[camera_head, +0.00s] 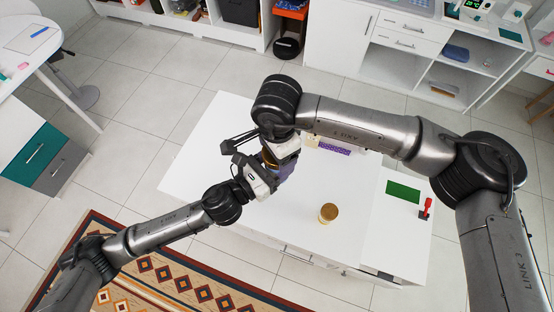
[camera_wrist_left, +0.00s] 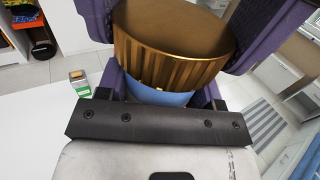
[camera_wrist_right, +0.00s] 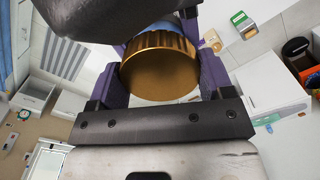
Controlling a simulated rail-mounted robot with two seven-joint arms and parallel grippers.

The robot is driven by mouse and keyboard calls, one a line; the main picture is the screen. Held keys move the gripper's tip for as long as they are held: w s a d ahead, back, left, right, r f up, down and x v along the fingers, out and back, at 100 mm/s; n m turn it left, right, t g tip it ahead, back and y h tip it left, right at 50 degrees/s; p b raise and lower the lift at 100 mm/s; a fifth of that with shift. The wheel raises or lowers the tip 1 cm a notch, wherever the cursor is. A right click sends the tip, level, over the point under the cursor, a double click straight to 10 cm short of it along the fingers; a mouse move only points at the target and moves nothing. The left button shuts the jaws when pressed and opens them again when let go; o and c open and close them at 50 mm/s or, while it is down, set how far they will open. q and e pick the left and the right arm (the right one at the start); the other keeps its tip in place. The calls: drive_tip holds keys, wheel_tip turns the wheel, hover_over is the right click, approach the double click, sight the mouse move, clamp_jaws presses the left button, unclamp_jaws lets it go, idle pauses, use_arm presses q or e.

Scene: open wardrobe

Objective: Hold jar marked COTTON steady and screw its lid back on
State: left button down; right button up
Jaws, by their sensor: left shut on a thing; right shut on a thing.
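A ribbed gold lid (camera_wrist_left: 175,50) sits over a blue jar (camera_wrist_left: 162,96) in the left wrist view. The right wrist view shows the lid's flat top (camera_wrist_right: 160,75) and a little of the blue jar behind it. My left gripper (camera_head: 262,178) is shut on the jar. My right gripper (camera_head: 272,155) meets it from above and is shut on the lid. Both are over the white table. The grippers hide most of the jar. No marking on it is readable, and I cannot tell whether the lid is tight.
A gold-topped container (camera_head: 328,213) stands apart on the white table (camera_head: 215,150). A green mat (camera_head: 403,191) and a red object (camera_head: 426,208) lie to the right. A purple patterned item (camera_head: 335,148) lies behind the grippers. The table's left part is clear.

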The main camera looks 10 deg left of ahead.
drive_tip(key=m, duration=2.1)
drive_tip(key=shift+f+m, duration=0.1)
drive_tip(key=shift+m, duration=0.2)
drive_tip(key=m, duration=1.3)
drive_tip(key=o, duration=1)
drive_tip(key=shift+r, duration=2.25)
